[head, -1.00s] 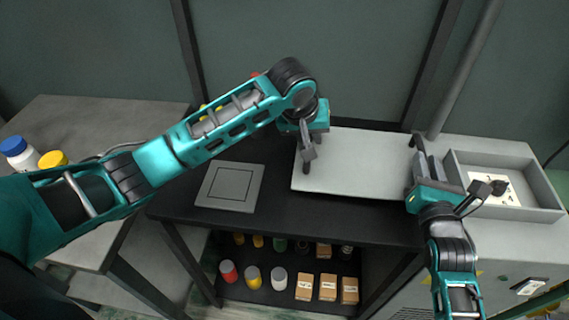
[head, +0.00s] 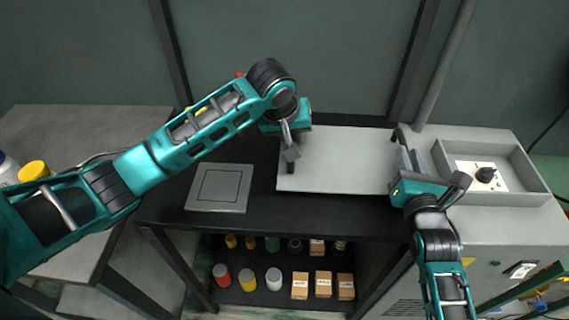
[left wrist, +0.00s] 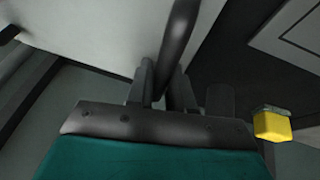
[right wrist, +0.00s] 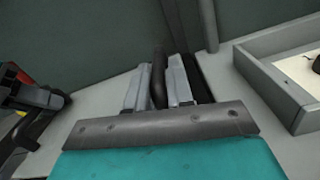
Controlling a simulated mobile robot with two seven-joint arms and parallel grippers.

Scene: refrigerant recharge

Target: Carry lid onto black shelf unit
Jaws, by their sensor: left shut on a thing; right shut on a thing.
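The lid (head: 335,160) is a flat light-grey panel with a dark handle at each end. It lies roughly level over the back right part of the black shelf unit's top (head: 270,215); I cannot tell whether it touches. My left gripper (head: 290,152) is shut on the handle at its left end. The left wrist view shows the bar between the fingers (left wrist: 163,92) and the pale lid (left wrist: 100,30). My right gripper (head: 407,160) is shut on the right-end handle, which shows as a dark bar between its fingers (right wrist: 160,85).
A flat grey square plate (head: 219,187) lies left of the lid. A grey machine with an open-topped tray (head: 492,198) and black knob (head: 486,174) stands right. Several jars and boxes (head: 300,285) fill the lower shelf. A grey table (head: 80,130) with a yellow-capped bottle (head: 33,171) stands left.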

